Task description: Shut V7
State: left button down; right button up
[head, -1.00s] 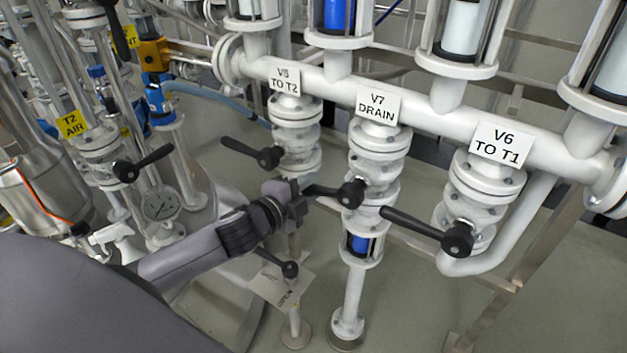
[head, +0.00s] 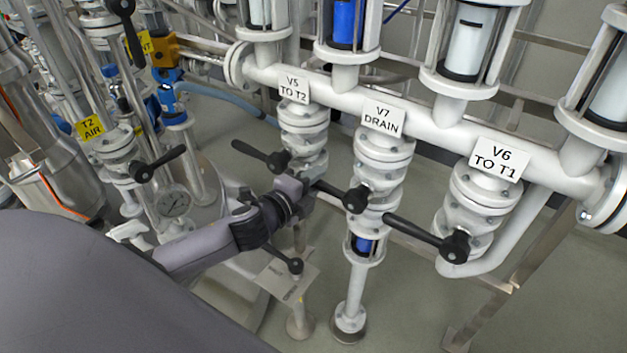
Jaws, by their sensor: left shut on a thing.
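The V7 valve (head: 380,170) is a white flanged body below a sign reading V7 DRAIN (head: 383,118), on a vertical pipe under the white header. Its black lever handle (head: 336,193) points left from the hub and lies roughly crosswise to the vertical pipe. My left gripper (head: 308,191) comes in from the left and is shut on the outer end of this handle. The jaws hide the handle's tip. My right gripper is not in view.
The V5 valve handle (head: 262,156) sits just above my left gripper. The V6 handle (head: 428,236) reaches left toward V7. Another black lever (head: 283,259) is below my forearm. A blue-windowed sight glass (head: 363,245) is under V7.

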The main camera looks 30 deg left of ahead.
pick_arm(q)
jog(key=c, duration=1)
grip_release()
jog(key=shift+w+r, duration=0.15)
jog(key=shift+r, duration=0.1)
jog(key=shift+f, duration=0.1)
jog(key=v, duration=0.7)
jog(key=s+d+f+n+g+p, duration=0.2)
jog(key=s+d+f+n, duration=0.2)
jog(key=s+f+n, duration=0.3)
jog(key=s+d+f+n+g+h+p, duration=0.1)
jog(key=s+d+f+n+g+p, duration=0.1)
jog(key=s+f+n, duration=0.4)
jog(key=s+d+n+g, duration=0.1)
jog(key=s+d+n, duration=0.1)
jog(key=s+n, duration=0.1)
jog(key=shift+s+d+f+n+p, duration=0.2)
jog(key=shift+d+f+n+p, duration=0.1)
jog(key=shift+d+f+p, duration=0.1)
